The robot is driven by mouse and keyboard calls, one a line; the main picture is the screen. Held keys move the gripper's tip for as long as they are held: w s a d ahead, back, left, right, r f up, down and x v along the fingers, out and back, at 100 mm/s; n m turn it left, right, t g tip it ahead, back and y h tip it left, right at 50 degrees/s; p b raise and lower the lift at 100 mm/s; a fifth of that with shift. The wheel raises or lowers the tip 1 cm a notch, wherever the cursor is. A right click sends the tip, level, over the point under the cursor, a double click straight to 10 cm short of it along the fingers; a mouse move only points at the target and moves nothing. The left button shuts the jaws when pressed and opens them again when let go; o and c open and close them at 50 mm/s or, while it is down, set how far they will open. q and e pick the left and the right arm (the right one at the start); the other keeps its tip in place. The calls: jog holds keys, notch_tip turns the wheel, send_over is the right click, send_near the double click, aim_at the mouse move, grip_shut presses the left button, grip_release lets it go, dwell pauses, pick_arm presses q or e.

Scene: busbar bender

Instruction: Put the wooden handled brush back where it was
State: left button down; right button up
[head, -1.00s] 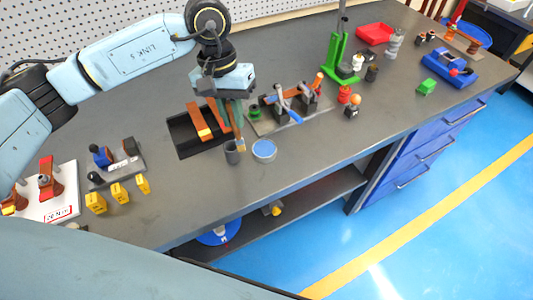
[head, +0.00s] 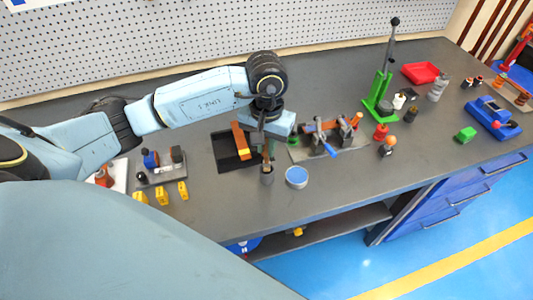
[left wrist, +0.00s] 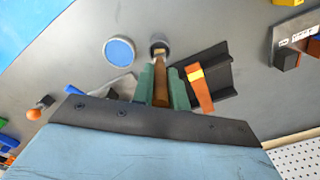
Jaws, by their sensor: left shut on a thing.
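My left gripper (head: 266,138) is shut on the wooden handled brush (head: 267,156) and points down over the bench. The brush hangs roughly upright, with its lower end at the mouth of a small dark grey cup (head: 268,179). In the left wrist view, the brown brush handle (left wrist: 160,92) sits between green fingers, with the cup (left wrist: 159,46) just past its tip. The lower end appears at or just inside the cup's opening; how deep it is I cannot tell. My right gripper is not in view.
A round blue-topped tin (head: 297,176) stands just right of the cup. A black tray (head: 228,158) with a copper-coloured bar (head: 239,143) lies left of it. The bender fixture (head: 330,148) is at right. Yellow blocks (head: 162,194) stand at left. The bench front is clear.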

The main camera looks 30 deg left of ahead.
aim_at(267, 162)
pick_arm(q)
jog(key=shift+f, duration=1.75)
jog(key=shift+f, duration=0.1)
jog(key=c, duration=1.4)
grip_release()
jog(key=shift+r, duration=0.45)
notch_tip(267, 162, up, 11)
jog(key=shift+r+b, duration=0.2)
jog(key=shift+b, duration=0.15)
